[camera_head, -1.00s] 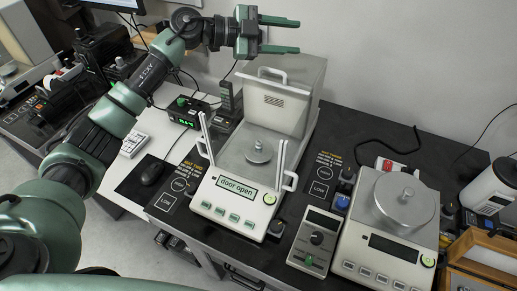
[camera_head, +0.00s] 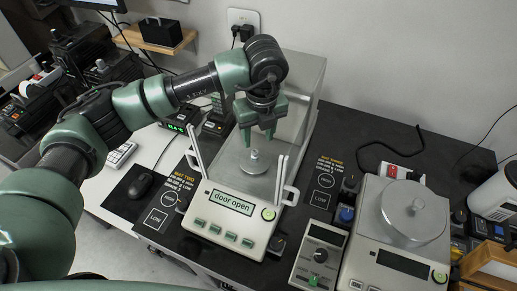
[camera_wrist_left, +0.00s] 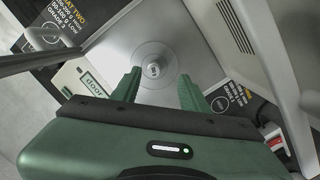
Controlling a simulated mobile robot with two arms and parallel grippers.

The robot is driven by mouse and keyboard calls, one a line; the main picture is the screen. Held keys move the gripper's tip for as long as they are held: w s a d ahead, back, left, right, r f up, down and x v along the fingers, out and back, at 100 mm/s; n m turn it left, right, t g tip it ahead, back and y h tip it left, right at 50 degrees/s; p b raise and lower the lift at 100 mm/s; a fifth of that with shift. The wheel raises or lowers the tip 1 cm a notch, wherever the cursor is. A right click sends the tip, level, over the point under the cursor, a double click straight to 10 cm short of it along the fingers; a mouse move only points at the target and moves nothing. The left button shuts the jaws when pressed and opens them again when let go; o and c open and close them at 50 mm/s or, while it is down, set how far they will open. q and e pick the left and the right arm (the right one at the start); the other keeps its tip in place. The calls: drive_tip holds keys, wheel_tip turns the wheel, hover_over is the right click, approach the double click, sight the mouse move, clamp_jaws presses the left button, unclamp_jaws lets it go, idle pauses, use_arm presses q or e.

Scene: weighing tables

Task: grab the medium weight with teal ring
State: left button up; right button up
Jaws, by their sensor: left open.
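A small silvery weight (camera_head: 254,155) stands upright on the round pan (camera_head: 246,168) of the open balance, whose display reads "door open". It also shows in the left wrist view (camera_wrist_left: 154,70). I cannot make out a teal ring on it. My left gripper (camera_head: 257,138) points down just above the weight, its green fingers apart and empty. In the left wrist view the fingertips (camera_wrist_left: 160,82) lie either side of the line toward the weight. My right gripper is not in view.
The balance's posts and handles (camera_head: 279,178) rise close around the pan, with its raised hood (camera_head: 305,85) behind. A second scale (camera_head: 395,235) with a round pan stands at the right. A control box (camera_head: 320,255) stands between them. A mouse (camera_head: 141,185) lies at the left.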

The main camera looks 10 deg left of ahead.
use_arm(q)
drive_tip(key=shift+s+a+f, duration=0.1)
drive_tip(key=shift+s+f, duration=0.05)
drive_tip(key=shift+f, duration=0.3)
drive_tip(key=shift+s+a+f+p, duration=0.1)
drive_tip(key=shift+a+f+p, duration=0.05)
drive_tip(key=shift+f+p, duration=0.2)
drive_tip(key=f+p, duration=0.1)
drive_tip(key=f, duration=0.1)
drive_tip(key=f+p, duration=0.1)
drive_tip(key=f, duration=0.1)
drive_tip(key=shift+a+f, duration=0.2)
drive_tip(key=shift+f, duration=0.45)
clamp_jaws()
